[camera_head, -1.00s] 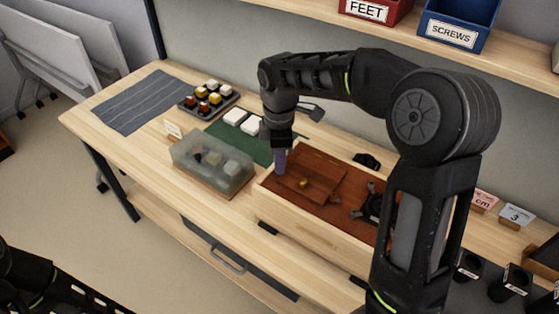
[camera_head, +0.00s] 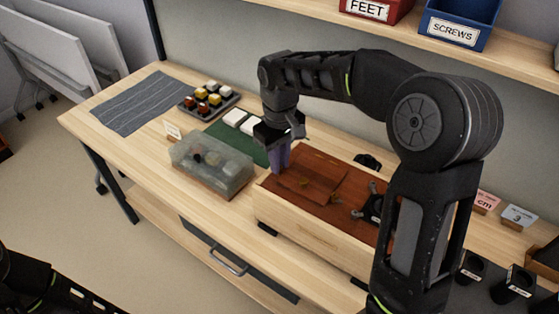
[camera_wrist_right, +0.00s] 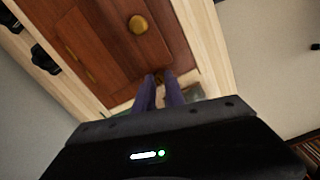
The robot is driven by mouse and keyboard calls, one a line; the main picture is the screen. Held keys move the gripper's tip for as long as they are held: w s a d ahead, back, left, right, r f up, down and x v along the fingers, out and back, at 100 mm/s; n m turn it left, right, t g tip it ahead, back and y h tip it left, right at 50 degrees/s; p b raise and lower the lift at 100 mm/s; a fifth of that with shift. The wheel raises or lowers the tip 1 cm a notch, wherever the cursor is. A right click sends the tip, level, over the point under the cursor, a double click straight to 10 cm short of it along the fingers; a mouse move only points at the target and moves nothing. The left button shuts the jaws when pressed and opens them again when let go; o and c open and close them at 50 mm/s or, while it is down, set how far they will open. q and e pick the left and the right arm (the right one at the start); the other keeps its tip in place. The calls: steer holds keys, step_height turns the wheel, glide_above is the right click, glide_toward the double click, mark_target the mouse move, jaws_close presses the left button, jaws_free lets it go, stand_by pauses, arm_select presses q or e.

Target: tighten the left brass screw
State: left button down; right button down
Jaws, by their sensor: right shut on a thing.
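A wooden box (camera_head: 310,222) with a reddish-brown top panel (camera_head: 318,176) stands on the bench. My right gripper (camera_head: 279,172) points down at the panel's left end, its purple fingers shut. In the right wrist view the fingertips (camera_wrist_right: 159,80) close around a small brass screw (camera_wrist_right: 158,75), mostly hidden between them. A second, round brass screw head (camera_wrist_right: 138,24) shows clear of the fingers on the panel. My left gripper is out of view; only dark parts of my left arm show at the lower left of the head view.
A translucent case (camera_head: 212,165) stands close left of the box. Behind it are a green mat (camera_head: 240,143), a tray of small coloured pieces (camera_head: 209,98) and a striped cloth (camera_head: 142,101). A dark clamp-like part (camera_head: 372,203) lies on the box's right side.

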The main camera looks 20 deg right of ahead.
steer(key=m, duration=0.5)
steer(key=shift+m, duration=0.3)
steer(key=m, duration=0.4)
steer(key=shift+r, duration=0.1)
steer(key=m, duration=0.9)
steer(key=shift+w+m, duration=0.1)
steer(key=shift+m, duration=0.3)
steer(key=c, duration=1.4)
jaws_free()
